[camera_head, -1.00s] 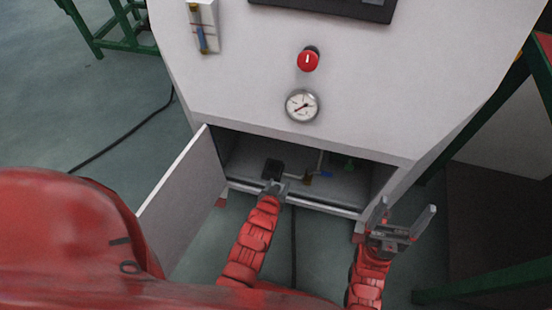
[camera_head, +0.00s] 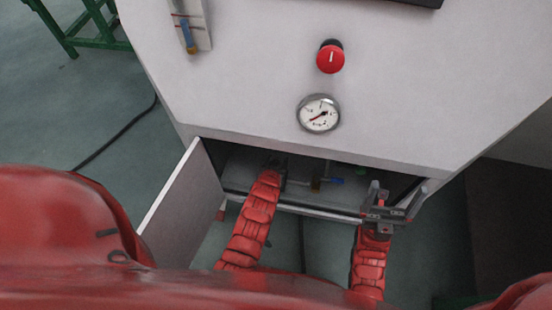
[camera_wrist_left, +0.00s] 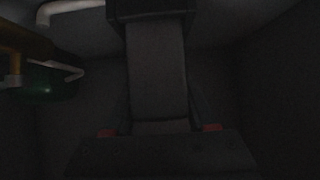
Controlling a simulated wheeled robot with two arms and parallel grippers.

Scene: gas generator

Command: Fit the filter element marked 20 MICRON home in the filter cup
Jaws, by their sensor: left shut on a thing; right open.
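My left gripper (camera_head: 274,165) reaches into the open low compartment of the white cabinet. In the left wrist view the left gripper (camera_wrist_left: 159,130) is shut on a grey, straight-sided piece with a dark wider end (camera_wrist_left: 158,70). It looks like a filter element, but no marking is readable. The held piece points away from the wrist, into the dark compartment. I cannot make out the filter cup for certain in either view. My right gripper (camera_head: 393,198) is open and empty, in front of the compartment's right end.
The compartment door (camera_head: 183,195) stands open at left. A green part (camera_wrist_left: 50,82) and white pipe (camera_wrist_left: 68,7) show at left in the wrist view. A gauge (camera_head: 318,113) sits above.

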